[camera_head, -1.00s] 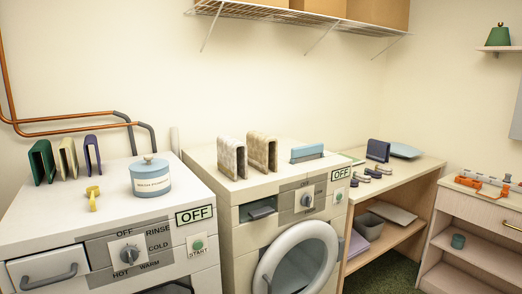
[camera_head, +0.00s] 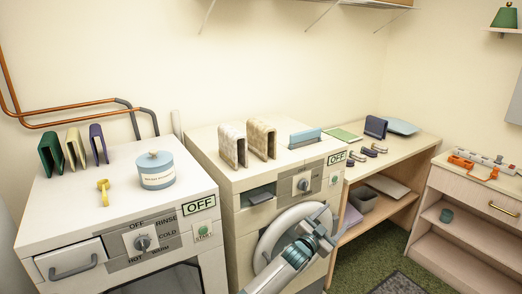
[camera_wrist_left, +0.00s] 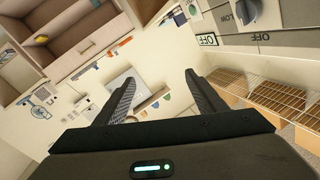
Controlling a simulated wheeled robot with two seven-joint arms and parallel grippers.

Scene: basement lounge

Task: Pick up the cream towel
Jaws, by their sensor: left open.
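A cream folded towel (camera_head: 76,148) stands on edge on the left washing machine, between a dark green one (camera_head: 51,154) and a purple one (camera_head: 98,144). Two beige patterned folded cloths, one paler (camera_head: 232,146) and one tan (camera_head: 261,139), stand on the right machine; I cannot tell for certain which piece the task names. My left gripper (camera_head: 326,222) is in front of the right machine's round door, apart from all the cloths. In the left wrist view its jaws (camera_wrist_left: 162,80) are open with nothing between them. My right gripper is not in view.
A blue lidded canister (camera_head: 156,171) and a yellow item (camera_head: 103,191) stand on the left machine (camera_head: 75,222). A blue item (camera_head: 305,137) is on the right machine (camera_head: 205,160). A wooden bench (camera_head: 410,143) and a drawer unit (camera_head: 470,180) stand at right.

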